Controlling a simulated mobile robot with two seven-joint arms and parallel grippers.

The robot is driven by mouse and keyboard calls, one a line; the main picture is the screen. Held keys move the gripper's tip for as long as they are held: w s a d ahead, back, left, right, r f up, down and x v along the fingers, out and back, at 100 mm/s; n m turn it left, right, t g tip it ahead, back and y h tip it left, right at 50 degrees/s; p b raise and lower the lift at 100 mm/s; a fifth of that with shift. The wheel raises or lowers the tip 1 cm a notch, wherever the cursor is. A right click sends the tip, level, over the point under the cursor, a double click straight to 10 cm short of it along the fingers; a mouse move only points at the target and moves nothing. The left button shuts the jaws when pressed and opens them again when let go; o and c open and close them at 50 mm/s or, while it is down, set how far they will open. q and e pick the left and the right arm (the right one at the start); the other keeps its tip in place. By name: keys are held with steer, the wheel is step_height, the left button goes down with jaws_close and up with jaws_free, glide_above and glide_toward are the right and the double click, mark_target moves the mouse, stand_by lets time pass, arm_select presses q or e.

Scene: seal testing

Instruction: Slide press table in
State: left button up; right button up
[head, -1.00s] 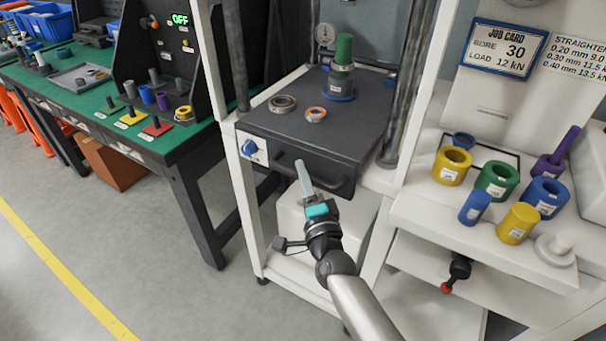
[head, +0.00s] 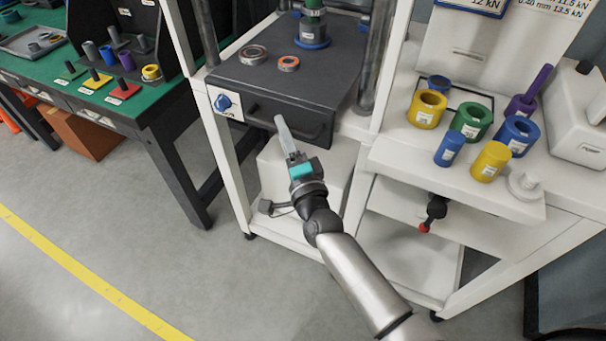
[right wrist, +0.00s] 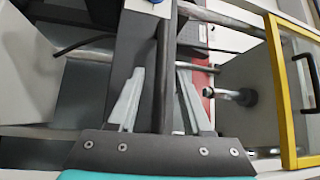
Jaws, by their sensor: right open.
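The press table (head: 300,82) is a dark grey slab on the white press frame in the head view, with a bar handle (head: 312,136) across its front. My right gripper (head: 281,122) is at the handle, its fingers pointing toward the table front. In the right wrist view, my right gripper (right wrist: 160,82) is open, with one finger on each side of a dark bar (right wrist: 164,60) that looks like the handle. I cannot tell whether the fingers touch it. My left gripper is not in view.
A blue knob (head: 223,102) is left of the handle. A side shelf (head: 400,160) holds several coloured cylinders. A green bench (head: 140,105) stands left.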

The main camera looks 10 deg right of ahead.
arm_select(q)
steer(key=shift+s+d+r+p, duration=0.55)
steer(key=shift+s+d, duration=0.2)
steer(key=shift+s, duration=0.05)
arm_select(e)
steer(key=v, duration=1.2)
steer(key=shift+s, duration=0.35)
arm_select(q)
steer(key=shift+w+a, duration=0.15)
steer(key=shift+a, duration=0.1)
arm_select(e)
steer(key=shift+d, duration=0.15)
stand_by(0.3)
